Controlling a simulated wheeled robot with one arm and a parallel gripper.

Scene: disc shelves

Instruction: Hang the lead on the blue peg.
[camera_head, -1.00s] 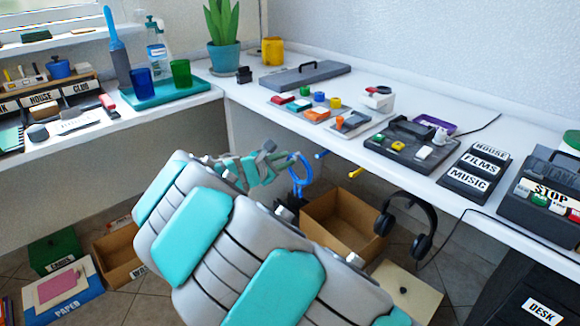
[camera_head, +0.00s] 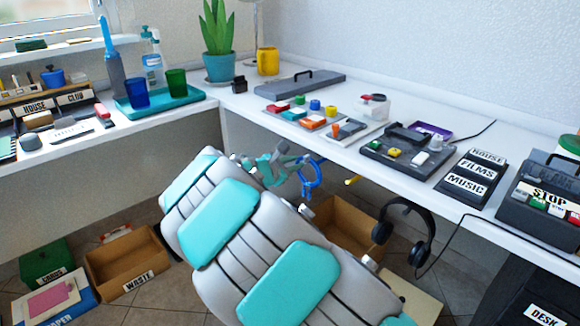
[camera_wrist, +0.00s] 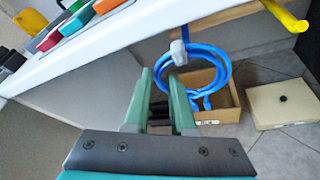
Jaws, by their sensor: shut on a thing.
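The lead (camera_head: 312,183) is a blue coil with hanging ends. It also shows in the wrist view (camera_wrist: 226,72), with a grey piece at the upper left of its loop. My gripper (camera_wrist: 161,72) is shut on the left side of the coil, under the desk's front edge; in the head view it is partly hidden behind my arm. The blue peg (camera_wrist: 186,30) shows just above the grey piece, close to the top of the loop. I cannot tell whether the loop is around the peg or in front of it.
A yellow peg (camera_wrist: 285,14) sticks out right of the blue one. Headphones (camera_head: 404,230) hang further right under the desk (camera_head: 340,142). A cardboard box (camera_wrist: 222,98) and a pale box (camera_wrist: 285,105) stand on the floor below.

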